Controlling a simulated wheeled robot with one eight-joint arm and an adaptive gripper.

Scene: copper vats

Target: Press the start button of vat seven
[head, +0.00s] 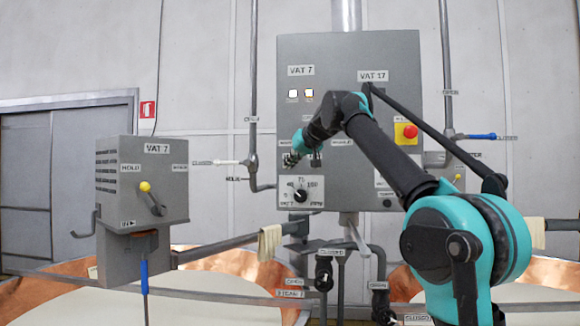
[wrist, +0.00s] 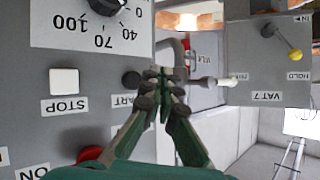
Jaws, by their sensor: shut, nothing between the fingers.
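The grey control panel (head: 346,60) carries a VAT 7 label on its left half and a VAT 17 label on its right. My gripper (head: 289,160) is shut and empty in front of the VAT 7 half, above the dial. In the wrist view, which is turned over, its closed fingertips (wrist: 158,74) lie just right of a dark round button (wrist: 131,79). I cannot tell whether the fingertips touch the panel.
A dial (head: 300,195) sits below my gripper. A red mushroom button (head: 410,131) on yellow is on the VAT 17 half. A grey VAT 7 box (head: 120,205) with a yellow-knobbed lever stands at left. Pipes and copper vats (head: 215,262) lie below.

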